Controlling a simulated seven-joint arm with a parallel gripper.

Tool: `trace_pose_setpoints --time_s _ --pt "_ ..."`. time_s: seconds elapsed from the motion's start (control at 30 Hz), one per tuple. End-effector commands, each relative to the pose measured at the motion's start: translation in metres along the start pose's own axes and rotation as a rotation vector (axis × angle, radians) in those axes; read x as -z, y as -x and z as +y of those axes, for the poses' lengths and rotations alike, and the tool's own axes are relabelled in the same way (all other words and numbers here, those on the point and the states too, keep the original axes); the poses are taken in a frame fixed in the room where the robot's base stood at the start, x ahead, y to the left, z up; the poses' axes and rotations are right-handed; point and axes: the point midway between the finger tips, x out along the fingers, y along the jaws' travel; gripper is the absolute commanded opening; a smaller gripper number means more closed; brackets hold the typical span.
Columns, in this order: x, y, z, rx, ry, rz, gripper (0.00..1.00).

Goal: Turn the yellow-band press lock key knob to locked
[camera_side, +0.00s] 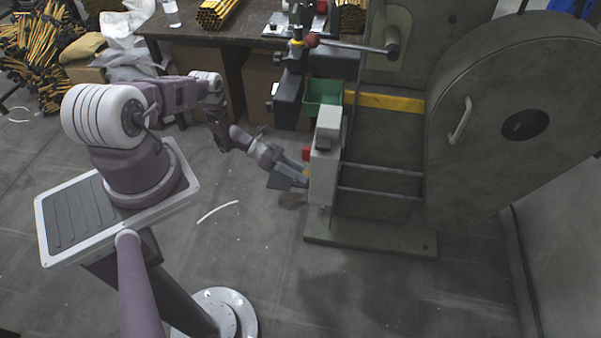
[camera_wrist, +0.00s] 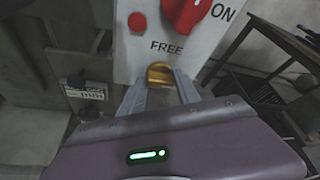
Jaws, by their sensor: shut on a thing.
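The yellow-band press has a yellow band (camera_side: 385,102) across its frame and a light grey control box (camera_side: 325,185) on its near side. In the wrist view, the brass-yellow lock key knob (camera_wrist: 160,71) sits low on the box face, just under the word FREE. My gripper (camera_side: 302,178) is at the box's left face, low down. In the wrist view my gripper's two grey fingers (camera_wrist: 161,84) are shut on the knob, one on each side. The fingers hide the knob's lower part, and its exact angle is hard to tell.
A red rotary switch (camera_wrist: 186,12) marked ON and a red button (camera_wrist: 137,22) are above the knob. A workbench (camera_side: 225,28) stands behind.

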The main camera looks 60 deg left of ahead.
Motion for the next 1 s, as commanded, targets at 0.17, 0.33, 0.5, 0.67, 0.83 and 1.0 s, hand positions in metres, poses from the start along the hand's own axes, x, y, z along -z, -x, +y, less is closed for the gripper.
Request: trace_pose_setpoints --time_s 0.17,0.33,0.5,0.67,0.83,1.0 --pt "-0.0001 0.0003 -0.0002 -0.006 -0.013 0.000 0.00" --pt "-0.0008 0.0008 -0.0005 -0.033 -0.076 -0.003 0.00" --pt "-0.0005 0.0006 -0.0012 -0.076 -0.181 -0.002 0.00" --pt "-0.0005 0.0003 -0.0021 -0.117 -0.282 -0.003 0.00" --pt "-0.0001 0.0003 -0.0023 -0.155 -0.371 -0.003 0.00" --pt "0.0004 0.0000 -0.0028 -0.180 -0.433 -0.001 0.00"
